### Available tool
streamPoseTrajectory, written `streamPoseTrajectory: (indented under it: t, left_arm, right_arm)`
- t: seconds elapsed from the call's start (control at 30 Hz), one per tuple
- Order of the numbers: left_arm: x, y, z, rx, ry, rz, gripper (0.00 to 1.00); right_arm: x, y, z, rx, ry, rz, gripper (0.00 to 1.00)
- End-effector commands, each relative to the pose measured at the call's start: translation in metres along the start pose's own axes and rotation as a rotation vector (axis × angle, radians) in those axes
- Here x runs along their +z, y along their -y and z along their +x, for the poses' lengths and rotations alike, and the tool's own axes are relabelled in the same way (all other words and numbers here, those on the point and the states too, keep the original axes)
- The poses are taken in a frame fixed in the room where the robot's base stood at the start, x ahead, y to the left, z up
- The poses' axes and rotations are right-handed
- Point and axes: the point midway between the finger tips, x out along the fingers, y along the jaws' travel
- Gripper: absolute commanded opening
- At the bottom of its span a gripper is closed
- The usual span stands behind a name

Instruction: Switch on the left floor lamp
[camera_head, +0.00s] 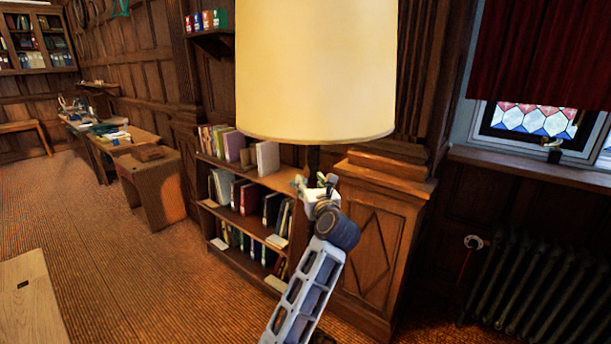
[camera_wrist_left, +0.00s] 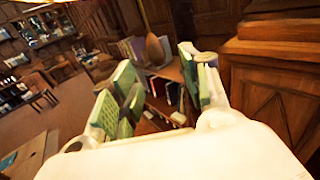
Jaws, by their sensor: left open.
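The floor lamp's large cream shade (camera_head: 316,75) fills the upper middle of the head view. A short stretch of its dark pole (camera_head: 313,158) shows under the shade; the rest is hidden behind my arm. My left gripper (camera_head: 315,182) is just below the shade, in front of the pole, pointing away from me. In the left wrist view its green-padded fingers (camera_wrist_left: 160,75) are spread apart with nothing gripped. A brown egg-shaped piece (camera_wrist_left: 157,48) shows between and beyond the fingertips; whether they touch it I cannot tell. My right gripper is not in view.
A low bookcase (camera_head: 238,172) and a panelled wooden cabinet (camera_head: 378,235) stand behind my left arm. A black radiator (camera_head: 540,290) is at the right below the window. Desks (camera_head: 110,140) line the left wall. A pale wooden surface (camera_head: 30,305) is at lower left. The carpet between is clear.

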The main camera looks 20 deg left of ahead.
Motion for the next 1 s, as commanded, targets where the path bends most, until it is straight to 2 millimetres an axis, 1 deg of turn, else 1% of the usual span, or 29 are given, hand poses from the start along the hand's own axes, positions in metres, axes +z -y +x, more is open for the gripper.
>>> streamPoseTrajectory:
  t: [0.43,1.0]
  left_arm:
    - [0.0,0.0,-0.025,0.0,0.001,0.0,0.46]
    - [0.001,-0.001,-0.027,0.0,0.006,0.004,0.46]
  right_arm:
    - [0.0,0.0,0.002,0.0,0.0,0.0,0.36]
    - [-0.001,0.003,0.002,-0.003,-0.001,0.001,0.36]
